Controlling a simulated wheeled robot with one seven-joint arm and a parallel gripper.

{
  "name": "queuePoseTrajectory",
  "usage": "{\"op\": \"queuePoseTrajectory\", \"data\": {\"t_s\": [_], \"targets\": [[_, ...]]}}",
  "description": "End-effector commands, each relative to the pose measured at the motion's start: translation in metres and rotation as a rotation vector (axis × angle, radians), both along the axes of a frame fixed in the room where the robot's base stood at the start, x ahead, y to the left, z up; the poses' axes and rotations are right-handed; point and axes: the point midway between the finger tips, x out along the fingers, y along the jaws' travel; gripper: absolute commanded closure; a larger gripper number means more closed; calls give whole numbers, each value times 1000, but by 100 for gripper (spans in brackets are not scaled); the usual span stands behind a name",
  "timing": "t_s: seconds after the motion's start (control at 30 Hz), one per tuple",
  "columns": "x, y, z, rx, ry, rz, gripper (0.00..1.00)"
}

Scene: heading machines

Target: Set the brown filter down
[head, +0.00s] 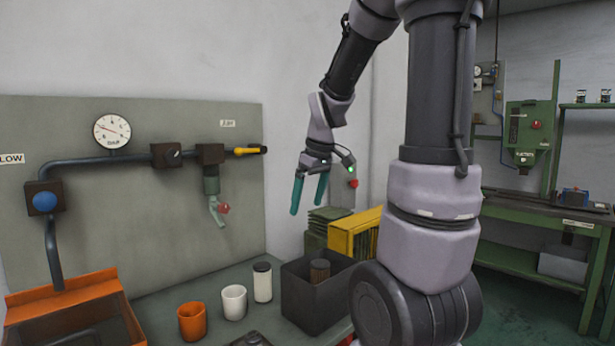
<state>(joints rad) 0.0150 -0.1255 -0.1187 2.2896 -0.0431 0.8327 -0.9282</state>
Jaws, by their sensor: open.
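My gripper (308,206) hangs above the bin, fingers pointing down, well clear of the filter. Its two teal fingers are apart with nothing between them.
Left of the bin stand a white jar with a dark lid (262,282), a white cup (234,302) and an orange cup (192,321). A yellow filter (353,234) stands behind the bin. An orange-rimmed tray (65,294) is at far left.

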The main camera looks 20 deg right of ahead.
Motion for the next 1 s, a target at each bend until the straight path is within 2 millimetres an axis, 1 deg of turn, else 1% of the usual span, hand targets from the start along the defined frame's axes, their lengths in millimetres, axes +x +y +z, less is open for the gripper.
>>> {"op": "queuePoseTrajectory", "data": {"t_s": [0.03,0.1,0.17,0.2,0.3,0.4,0.5,0.67,1.0], "targets": [[-14,8,20,34,-39,-74,0],[-34,20,40,92,-76,-192,0],[-52,29,56,145,-106,-291,0],[-65,35,64,182,-125,-355,0],[-93,47,82,273,-161,-500,0],[-115,55,91,349,-186,-611,0],[-130,61,96,401,-199,-686,0],[-139,64,98,436,-204,-736,0],[-139,64,98,438,-203,-737,0]]}}
